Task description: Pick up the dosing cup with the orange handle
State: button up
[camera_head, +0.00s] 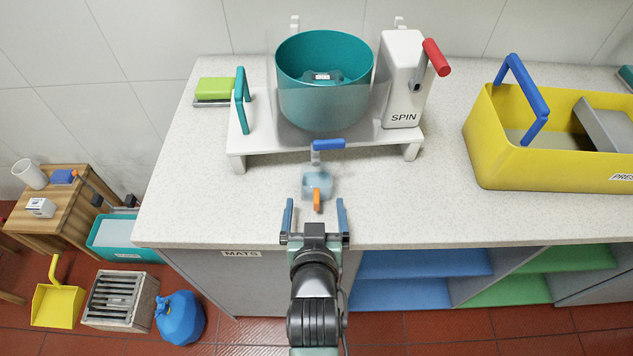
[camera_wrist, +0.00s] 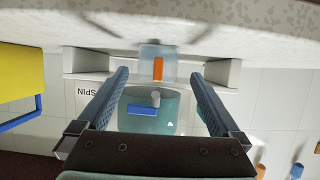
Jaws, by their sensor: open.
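The dosing cup (camera_head: 318,182) is small, clear and bluish. It sits on the pale speckled counter in front of the white spinner stand, with its orange handle (camera_head: 316,200) toward me. In the wrist view, which looks upside down, the cup (camera_wrist: 158,51) and orange handle (camera_wrist: 158,69) are near the centre. My gripper (camera_head: 315,204) is open, with one blue finger on each side of the handle and clear gaps. The fingers also show in the wrist view (camera_wrist: 160,76). The cup body lies just beyond the fingertips. Nothing is held.
Behind the cup are a blue lever (camera_head: 328,145), the white stand (camera_head: 265,143) and a teal tub (camera_head: 325,105) marked SPIN beside it. A yellow bin (camera_head: 540,165) stands at right. A green sponge (camera_head: 213,87) lies at back left. The counter around the cup is clear.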

aim_at(316, 189)
jog(key=shift+r+p+x, duration=0.2)
jog(key=shift+x, duration=1.6)
jog(key=shift+r+p+x, duration=0.15)
jog(key=shift+r+x, duration=0.05)
jog(key=shift+x, duration=1.6)
jog(key=shift+w+d, duration=0.15)
jog(key=shift+w, duration=0.05)
jog(key=c, duration=1.3)
jog(key=shift+r, duration=0.25)
jog(key=shift+r, duration=0.55)
jog(key=shift+s+b, duration=1.15)
jog(key=shift+s, duration=7.85)
